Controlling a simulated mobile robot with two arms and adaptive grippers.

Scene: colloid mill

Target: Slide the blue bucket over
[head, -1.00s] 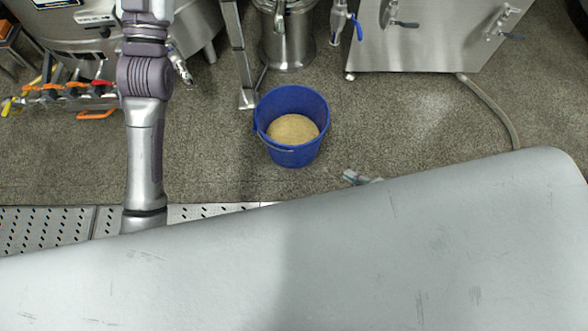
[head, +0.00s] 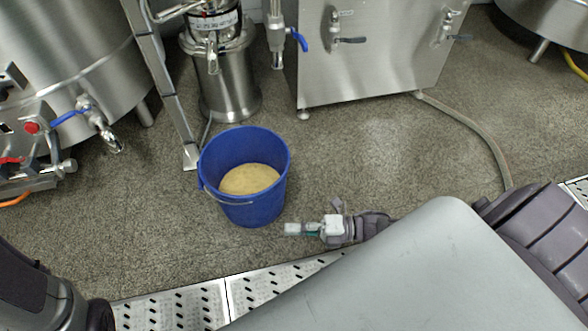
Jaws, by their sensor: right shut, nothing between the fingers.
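The blue bucket (head: 262,207) stands upright on the speckled grey floor, left of the picture's middle. It holds a tan, grainy or foamy filling (head: 249,179), and its thin handle hangs down at the front left. My right gripper (head: 288,229) is low over the floor, just right of and in front of the bucket, its fingers pointing left. It is shut and holds nothing. It looks close to the bucket's lower right side; I cannot tell whether they touch. My left arm shows at the lower left edge, but its gripper is out of view.
A steel mill (head: 228,85) stands behind the bucket, with a steel post (head: 160,80) beside it. A steel cabinet (head: 375,75) is behind right, with a hose (head: 470,130) on the floor. A large tank (head: 75,50) is at left. A perforated drain grate (head: 180,306) lies in front.

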